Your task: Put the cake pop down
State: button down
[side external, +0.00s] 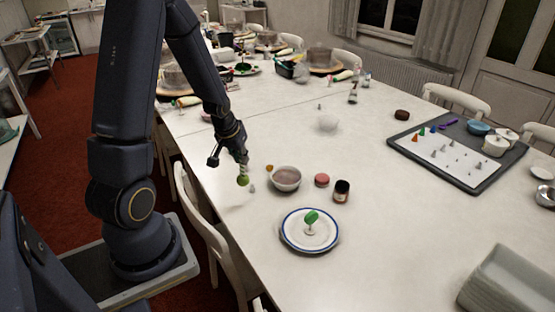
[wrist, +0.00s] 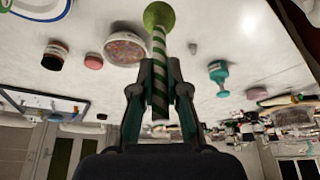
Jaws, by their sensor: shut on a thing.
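My gripper (side external: 240,155) is shut on the cake pop's striped stick, and the fingers also show around it in the wrist view (wrist: 160,85). The cake pop (side external: 242,181) hangs with its green ball down, low over the white table, left of the bowl. In the wrist view its green ball (wrist: 159,16) lies beyond the fingertips. I cannot tell whether the ball touches the table. A blue-rimmed white plate (side external: 290,239) lies to the lower right, bearing a green piece (side external: 311,217) on a small pale base.
Close by are a bowl (side external: 286,181), a pink disc (side external: 322,180), a dark jar (side external: 342,190) and a small grey cone (side external: 252,189). A teal knobbed object (wrist: 218,76) shows in the wrist view. A grey tray (side external: 403,137) stands right. Bare table lies right of the plate.

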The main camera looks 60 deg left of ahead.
jog(key=s+a+r+n+g+y, duration=0.1)
jog(key=s+a+r+n, duration=0.3)
jog(key=s+a, duration=0.5)
jog(key=w+a+f, duration=0.4)
jog(key=f, duration=0.3)
jog(key=w+a+f+n, duration=0.1)
jog(key=w+a+f, duration=0.3)
jog(key=f, duration=0.2)
jog(key=shift+w+a+f+g, duration=0.3)
jog(key=shift+f, duration=0.1)
jog(key=c, duration=1.2)
grip_release()
jog(key=shift+f, duration=0.15)
